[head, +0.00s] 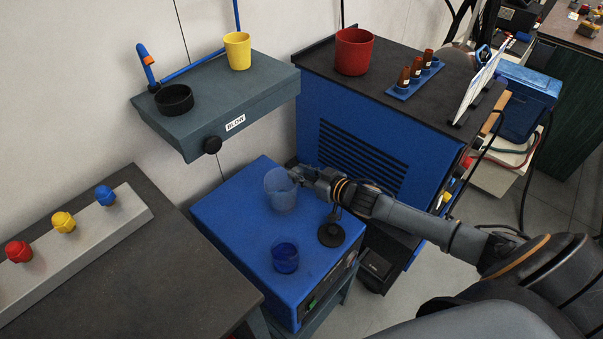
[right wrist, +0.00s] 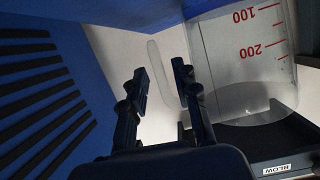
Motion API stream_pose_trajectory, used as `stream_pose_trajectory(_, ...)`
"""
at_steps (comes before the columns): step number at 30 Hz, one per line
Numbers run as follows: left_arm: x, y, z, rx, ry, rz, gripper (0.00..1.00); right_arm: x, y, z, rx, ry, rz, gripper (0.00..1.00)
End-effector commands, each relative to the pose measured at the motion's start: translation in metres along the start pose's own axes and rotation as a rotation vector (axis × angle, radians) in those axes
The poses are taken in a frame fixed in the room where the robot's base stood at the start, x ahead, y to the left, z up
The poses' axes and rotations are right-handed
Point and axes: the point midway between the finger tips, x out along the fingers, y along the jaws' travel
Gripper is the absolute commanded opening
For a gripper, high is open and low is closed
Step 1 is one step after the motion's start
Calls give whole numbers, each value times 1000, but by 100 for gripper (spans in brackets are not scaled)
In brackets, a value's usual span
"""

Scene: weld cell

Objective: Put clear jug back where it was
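The clear jug (head: 281,194) stands upright over the back part of the blue box's top; I cannot tell for sure that its base rests there. In the right wrist view the jug (right wrist: 245,60) fills the upper right, with red marks 100 and 200. My right gripper (head: 298,174) is at the jug's right side. In the wrist view its fingers (right wrist: 160,83) are apart, with the jug's clear handle (right wrist: 160,72) showing in the gap between the fingertips; contact is not visible. My left gripper is not in view.
The blue box (head: 235,225) also carries a dark blue cup (head: 285,257) and a round black piece (head: 331,233) close under my right arm. A grey shelf (head: 250,95) marked BLOW overhangs behind. A blue slatted cabinet (head: 350,150) stands at right. A dark bench (head: 150,270) is left.

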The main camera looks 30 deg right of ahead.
Motion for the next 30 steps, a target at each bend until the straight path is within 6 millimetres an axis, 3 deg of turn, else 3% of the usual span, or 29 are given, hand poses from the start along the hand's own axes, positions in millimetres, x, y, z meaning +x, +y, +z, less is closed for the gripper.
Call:
stream_pose_trajectory(8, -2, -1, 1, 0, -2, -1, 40, -8, 0, 0, 1, -2, 0, 30)
stream_pose_trajectory(21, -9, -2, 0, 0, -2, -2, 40, -85, -1, 0, 1, -4, -1, 30)
stream_pose_trajectory(30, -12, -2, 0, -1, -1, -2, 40, -117, 0, -1, 1, -1, 0, 30)
